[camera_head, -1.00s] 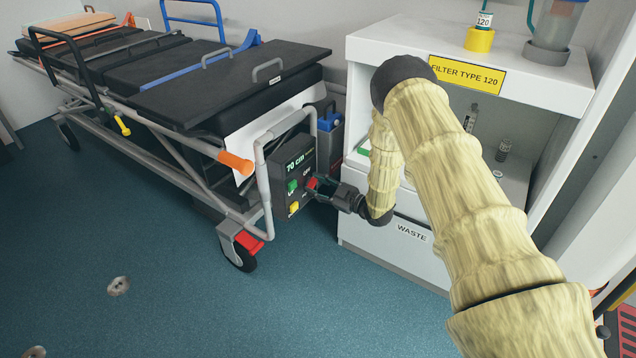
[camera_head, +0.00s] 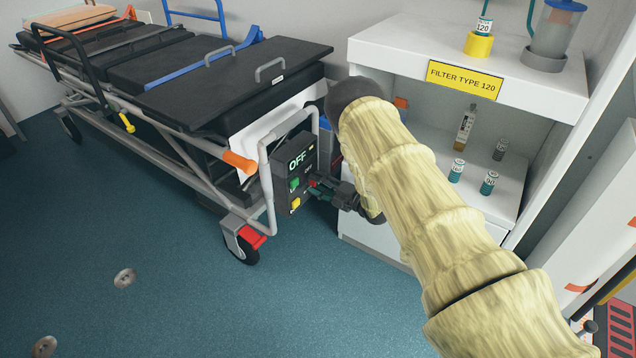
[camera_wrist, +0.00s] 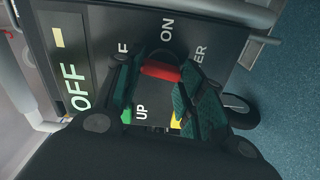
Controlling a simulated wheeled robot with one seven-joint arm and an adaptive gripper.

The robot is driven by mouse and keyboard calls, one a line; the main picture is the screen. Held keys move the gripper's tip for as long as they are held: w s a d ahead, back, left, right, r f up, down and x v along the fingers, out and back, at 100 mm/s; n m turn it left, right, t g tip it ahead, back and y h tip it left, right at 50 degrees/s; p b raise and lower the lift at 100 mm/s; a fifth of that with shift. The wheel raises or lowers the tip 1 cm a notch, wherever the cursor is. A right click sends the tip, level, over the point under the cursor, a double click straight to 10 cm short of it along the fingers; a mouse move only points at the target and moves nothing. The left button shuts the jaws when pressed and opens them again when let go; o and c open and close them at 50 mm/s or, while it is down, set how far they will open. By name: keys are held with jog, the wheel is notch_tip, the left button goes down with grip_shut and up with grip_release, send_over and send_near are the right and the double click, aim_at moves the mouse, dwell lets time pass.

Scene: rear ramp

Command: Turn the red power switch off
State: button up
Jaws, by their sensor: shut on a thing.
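The dark control box (camera_head: 296,172) hangs at the end of the stretcher, inside its grey tube frame. Its display now reads OFF, also large in the wrist view (camera_wrist: 74,86). The red power switch (camera_wrist: 160,71) lies between my fingers in the wrist view, near the ON lettering. My gripper (camera_head: 318,187) reaches the box's face from the right and is shut on the red switch; in the wrist view its fingers (camera_wrist: 160,84) flank the switch. A green UP button (camera_head: 294,184) and a yellow button (camera_head: 296,203) sit beside it. Most of the switch is hidden in the head view.
The stretcher (camera_head: 190,84) with a black mattress stands at left. A white cabinet (camera_head: 400,45) with a FILTER TYPE 120 label and several vials stands behind my arm at right. Blue floor (camera_head: 170,270) is open at front left.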

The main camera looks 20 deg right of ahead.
jog(key=shift+f+n, duration=0.15)
jog(key=shift+n, duration=0.65)
jog(key=shift+s, duration=0.1)
jog(key=o, duration=1)
jog(key=v, duration=1.2)
